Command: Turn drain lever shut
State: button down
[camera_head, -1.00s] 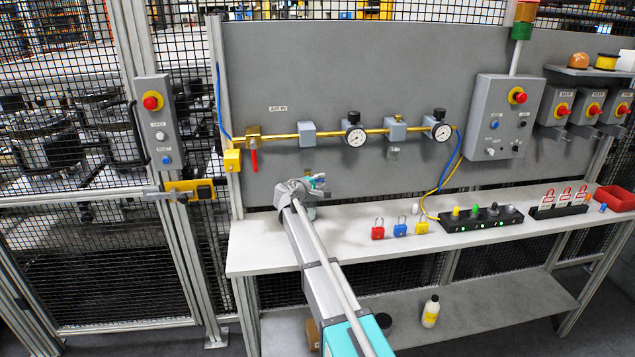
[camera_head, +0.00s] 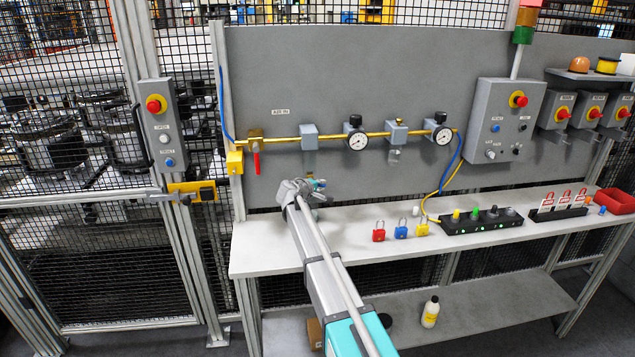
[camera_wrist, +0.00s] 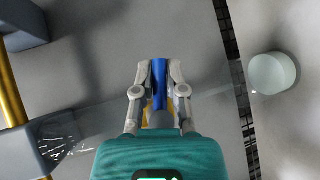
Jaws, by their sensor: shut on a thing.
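My gripper (camera_wrist: 160,70) is shut on a slim blue lever (camera_wrist: 159,80) in the wrist view, with a finger on each side of it. I take this to be the drain lever; a small yellow part shows behind it, partly hidden by my gripper. In the head view my gripper (camera_head: 318,184) is in front of the grey panel, below the brass air line (camera_head: 275,139) and above the bench. There the lever is hidden or too small to make out.
A clear bowl (camera_wrist: 58,140) and a pale round cup (camera_wrist: 273,73) flank my gripper in the wrist view. A red-handled valve (camera_head: 256,160) hangs from the line at left.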

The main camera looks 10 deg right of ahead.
jog(key=m+y+p, duration=0.1)
jog(key=f+m+g+y+p, duration=0.1)
jog(key=y, duration=0.1)
jog(key=shift+s+p, duration=0.1)
jog(key=shift+p, duration=0.2)
jog(key=shift+a+f+m+g+y+p, duration=0.25)
jog(key=shift+a+m+y, duration=0.45)
jog(key=shift+y, duration=0.75)
jog(key=shift+a+f+m+y+p, duration=0.35)
jog(key=shift+m+y, duration=0.55)
jog(key=shift+y, duration=0.6)
jog(key=shift+a+f+m+g+y+p, duration=0.15)
jog(key=shift+a+f+m+y, duration=0.5)
jog(key=shift+y, duration=0.8)
jog(key=shift+r, duration=0.2)
jog(key=c, duration=0.7)
grip_release()
